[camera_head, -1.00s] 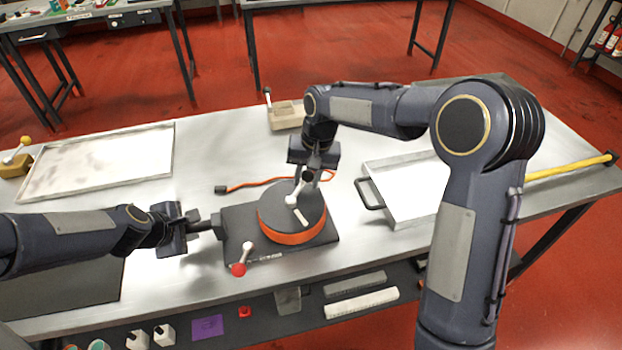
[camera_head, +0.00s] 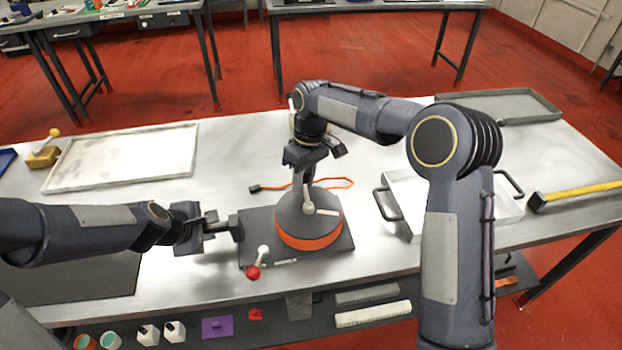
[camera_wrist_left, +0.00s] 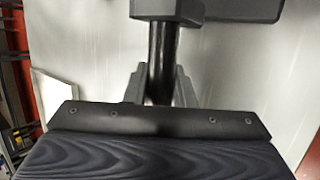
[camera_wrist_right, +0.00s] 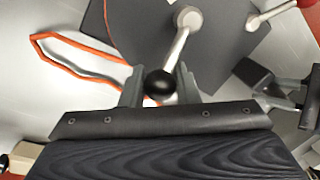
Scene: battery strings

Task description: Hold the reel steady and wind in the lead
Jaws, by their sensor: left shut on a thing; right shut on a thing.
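The reel (camera_head: 309,218) is a dark drum with an orange wound band, on a dark base plate (camera_head: 342,241). My left gripper (camera_head: 214,227) is shut on the base's handle (camera_head: 237,229) at its left side; the handle also shows in the left wrist view (camera_wrist_left: 162,60). My right gripper (camera_head: 308,178) is over the reel's far side, shut on the black crank knob (camera_wrist_right: 160,84). The pale crank arm (camera_wrist_right: 183,42) runs from it to the hub. The loose orange lead (camera_head: 335,181) lies behind the reel, its dark plug (camera_head: 255,189) at the left end.
A lever with a red knob (camera_head: 253,272) stands at the base's front. A white tray (camera_head: 125,165) lies at left, a handled tray (camera_head: 510,209) at right behind my right arm. A yellow-handled hammer (camera_head: 580,192) lies farther right. Bare table surrounds the lead.

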